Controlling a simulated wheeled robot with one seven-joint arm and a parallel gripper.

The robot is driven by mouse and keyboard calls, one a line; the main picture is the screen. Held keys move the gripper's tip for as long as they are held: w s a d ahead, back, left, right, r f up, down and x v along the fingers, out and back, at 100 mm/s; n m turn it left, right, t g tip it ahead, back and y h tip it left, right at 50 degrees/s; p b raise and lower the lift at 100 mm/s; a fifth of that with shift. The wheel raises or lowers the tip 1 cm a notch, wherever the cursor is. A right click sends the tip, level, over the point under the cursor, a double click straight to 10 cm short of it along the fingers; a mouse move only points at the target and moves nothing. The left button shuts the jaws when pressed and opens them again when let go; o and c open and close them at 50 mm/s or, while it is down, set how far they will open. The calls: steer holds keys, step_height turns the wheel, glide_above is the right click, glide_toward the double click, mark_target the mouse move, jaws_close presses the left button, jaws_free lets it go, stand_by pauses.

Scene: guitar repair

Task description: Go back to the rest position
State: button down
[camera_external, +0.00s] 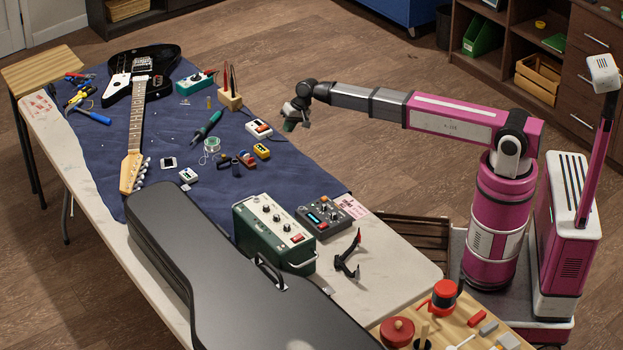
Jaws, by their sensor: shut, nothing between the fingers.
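My gripper (291,120) is at the end of my pink and grey arm, which stretches left from my base at the right. It hangs in the air near the right edge of the work table, to the right of a small white and red device (258,129). It points downward, is shut and holds nothing that I can see. The fingertips are small and dark in this view.
A blue cloth (225,205) covers much of the table, with a black electric guitar (139,80), a green amplifier box (273,233), a soldering iron (207,127) and several small parts. A black guitar case (215,275) lies in front. Floor space is clear behind my arm.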

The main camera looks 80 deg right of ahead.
steer(key=s+a+f+n+g, duration=0.1)
steer(key=s+a+f+n, duration=0.2)
steer(key=s+a, duration=0.4)
steer(key=s+a+f+n+g+h, duration=0.1)
steer(key=s+a+f+n+g, duration=0.1)
steer(key=s+a+f, duration=0.4)
steer(key=s+a+f+n+g, duration=0.1)
steer(key=s+a+f+n, duration=0.4)
steer(key=s, duration=0.9)
steer(key=a, duration=0.2)
steer(key=shift+a+f+g, duration=0.2)
steer(key=shift+a+g, duration=0.1)
steer(key=shift+a, duration=0.1)
steer(key=shift+s, duration=0.1)
